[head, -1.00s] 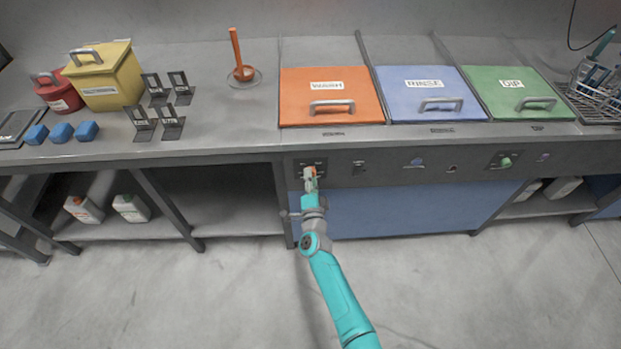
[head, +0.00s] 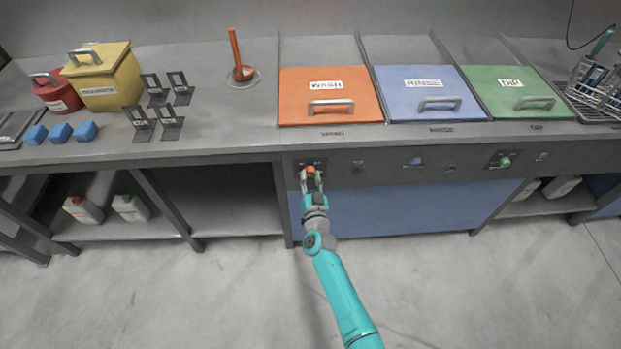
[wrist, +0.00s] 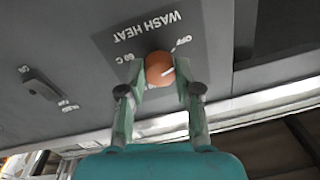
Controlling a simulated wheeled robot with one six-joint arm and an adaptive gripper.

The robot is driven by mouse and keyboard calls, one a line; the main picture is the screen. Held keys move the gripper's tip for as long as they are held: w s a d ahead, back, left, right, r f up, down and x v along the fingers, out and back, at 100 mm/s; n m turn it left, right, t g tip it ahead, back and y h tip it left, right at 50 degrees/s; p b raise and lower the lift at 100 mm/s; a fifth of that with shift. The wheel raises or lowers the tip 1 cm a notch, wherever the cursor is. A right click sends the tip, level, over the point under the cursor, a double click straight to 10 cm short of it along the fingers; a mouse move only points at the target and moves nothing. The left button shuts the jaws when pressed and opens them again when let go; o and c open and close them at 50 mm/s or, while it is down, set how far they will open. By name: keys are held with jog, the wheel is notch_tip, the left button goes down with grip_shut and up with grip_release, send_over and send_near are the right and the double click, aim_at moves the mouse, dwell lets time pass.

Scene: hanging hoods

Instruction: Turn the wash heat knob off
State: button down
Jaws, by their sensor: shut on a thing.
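The wash heat knob (wrist: 159,68) is a round orange knob with a pale pointer line, on a dark panel plate labelled WASH HEAT. In the wrist view its pointer slants toward the OFF side, away from the 60 C mark; the print is upside down there. My gripper (wrist: 159,80) has one finger on each side of the knob and is shut on it. In the head view the orange knob (head: 310,170) shows at the left of the front panel, between the tips of my gripper (head: 311,178). The fingers cover parts of the knob's sides.
A small dark switch (wrist: 45,86) sits beside the knob plate. The panel (head: 385,170) carries other controls, including a green knob (head: 504,161). Above are the orange WASH lid (head: 300,87), blue RINSE lid (head: 395,90) and green DIP lid (head: 490,92). Floor in front is clear.

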jog(key=shift+f+n, duration=0.1)
jog(key=shift+n, duration=1)
jog(key=c, duration=0.8)
grip_release()
jog(key=s, duration=1.2)
jog(key=shift+d, duration=0.35)
